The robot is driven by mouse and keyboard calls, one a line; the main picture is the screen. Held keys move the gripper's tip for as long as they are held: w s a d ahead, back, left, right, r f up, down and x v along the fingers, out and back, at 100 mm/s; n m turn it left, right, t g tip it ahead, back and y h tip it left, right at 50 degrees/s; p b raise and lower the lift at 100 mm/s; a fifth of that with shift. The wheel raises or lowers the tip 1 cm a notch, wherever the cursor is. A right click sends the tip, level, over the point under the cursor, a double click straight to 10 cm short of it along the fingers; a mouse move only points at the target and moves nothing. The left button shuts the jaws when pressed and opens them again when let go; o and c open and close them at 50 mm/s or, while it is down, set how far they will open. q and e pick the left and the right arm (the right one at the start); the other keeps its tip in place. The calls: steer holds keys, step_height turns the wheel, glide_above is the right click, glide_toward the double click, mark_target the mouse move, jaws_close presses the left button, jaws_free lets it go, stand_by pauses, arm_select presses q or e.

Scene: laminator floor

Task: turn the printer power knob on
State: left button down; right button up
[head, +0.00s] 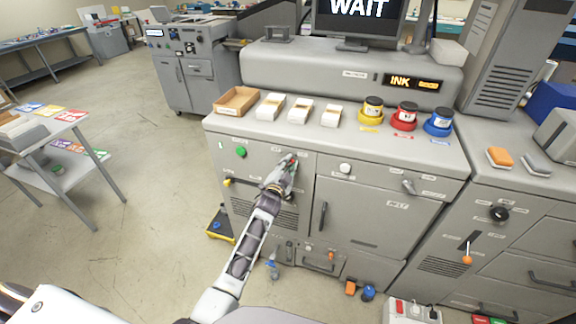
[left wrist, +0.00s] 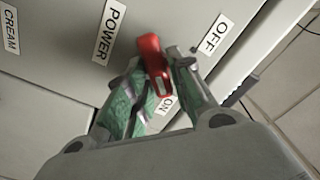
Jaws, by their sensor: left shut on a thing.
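The red power knob (left wrist: 152,62) is on the grey printer cabinet front (head: 262,166). In the left wrist view it sits between the fingers of my left gripper (left wrist: 160,75), which is shut on it. A POWER label (left wrist: 109,32) is to its left, an OFF label (left wrist: 214,34) to its upper right and an ON label (left wrist: 166,103) just below it. The knob's lower end is near the ON label, but I cannot tell which end is the pointer. In the head view my left gripper (head: 288,166) is against the cabinet's upper left panel and hides most of the knob. My right gripper is out of view.
A green button (head: 241,152) is left of the gripper, and a white knob (head: 345,168) is to its right. The screen (head: 358,12) reads WAIT and a small display (head: 414,82) reads INK. Ink jars and trays stand on top.

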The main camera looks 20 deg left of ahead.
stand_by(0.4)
arm_select(q)
steer(key=c, duration=1.4)
jaws_free()
steer(key=shift+o, duration=0.2)
steer(key=shift+s, duration=0.15)
steer(key=s, duration=1.1)
steer(key=shift+s+a, duration=0.2)
steer(key=shift+s, duration=0.15)
